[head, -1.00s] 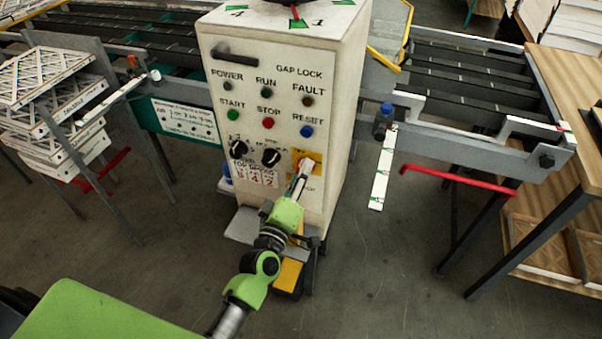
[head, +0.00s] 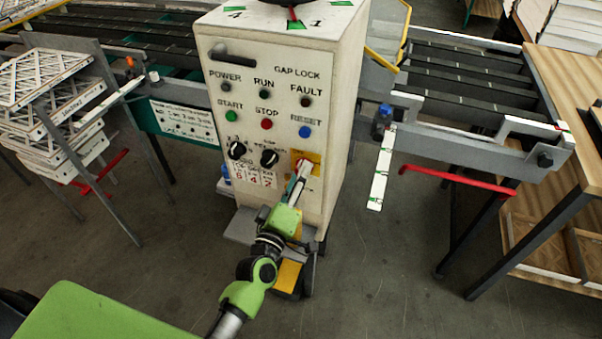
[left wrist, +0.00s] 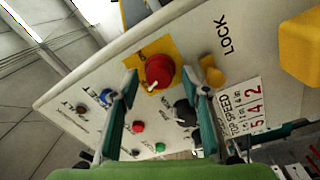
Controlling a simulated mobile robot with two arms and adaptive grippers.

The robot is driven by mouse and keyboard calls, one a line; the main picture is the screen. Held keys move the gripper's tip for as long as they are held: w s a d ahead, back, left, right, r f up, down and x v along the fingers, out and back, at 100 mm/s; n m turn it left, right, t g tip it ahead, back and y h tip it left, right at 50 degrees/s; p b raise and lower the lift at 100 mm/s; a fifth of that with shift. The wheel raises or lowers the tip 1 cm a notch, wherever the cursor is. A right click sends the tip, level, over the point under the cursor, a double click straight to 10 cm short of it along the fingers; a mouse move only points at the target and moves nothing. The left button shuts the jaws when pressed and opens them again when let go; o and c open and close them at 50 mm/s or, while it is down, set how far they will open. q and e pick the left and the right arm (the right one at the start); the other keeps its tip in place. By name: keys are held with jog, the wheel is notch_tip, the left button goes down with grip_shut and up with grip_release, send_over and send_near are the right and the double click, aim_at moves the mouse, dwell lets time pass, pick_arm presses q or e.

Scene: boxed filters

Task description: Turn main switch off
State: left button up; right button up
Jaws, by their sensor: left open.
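The main switch is a red rotary knob (left wrist: 158,71) on a yellow plate (left wrist: 172,48), low on the white control cabinet (head: 345,110). In the head view the knob (head: 304,162) is partly hidden by my left gripper (head: 300,172). My left gripper is open in the left wrist view (left wrist: 164,88). Its two fingers stand apart, with the knob between and just beyond their tips in the picture. I cannot tell whether either finger touches the knob. My right gripper is not in view.
Black selector knobs (head: 237,150) and coloured push buttons (head: 266,124) sit close by on the same panel. A yellow block (left wrist: 305,48) shows near the gripper in the wrist view. A conveyor rail (head: 480,142) and red bar (head: 458,178) stand at right.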

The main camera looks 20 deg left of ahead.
pick_arm(q)
jog(key=s, duration=1)
jog(key=shift+s+f, duration=0.2)
jog(key=shift+s, duration=0.15)
jog(key=shift+a, duration=0.1)
jog(key=s+f+m+g+b, duration=0.1)
jog(key=s+f+m+g, duration=0.25)
jog(key=f, duration=0.95)
jog(key=s+d+f+m+g+h+b, duration=0.1)
jog(key=s+f+m+g, duration=0.2)
jog(key=f, duration=0.9)
jog(key=s+f+m+g, duration=0.25)
jog(key=s+f, duration=0.25)
jog(key=f, duration=0.8)
jog(key=s+a+f+m+g, duration=0.2)
jog(key=s+f, duration=0.4)
jog(key=s, duration=0.3)
jog(key=s+a+f+m+g+y+b, duration=0.1)
jog(key=s+f+g, duration=0.3)
jog(key=s, duration=0.5)
jog(key=s+a+f+m+g+b, duration=0.1)
jog(key=s+a+f+m+g, duration=0.1)
jog(key=s+f, duration=0.7)
jog(key=shift+s+a+m+g+y, duration=0.3)
jog(key=shift+a+m+g, duration=0.15)
jog(key=shift+a, duration=0.6)
jog(key=shift+w, duration=0.1)
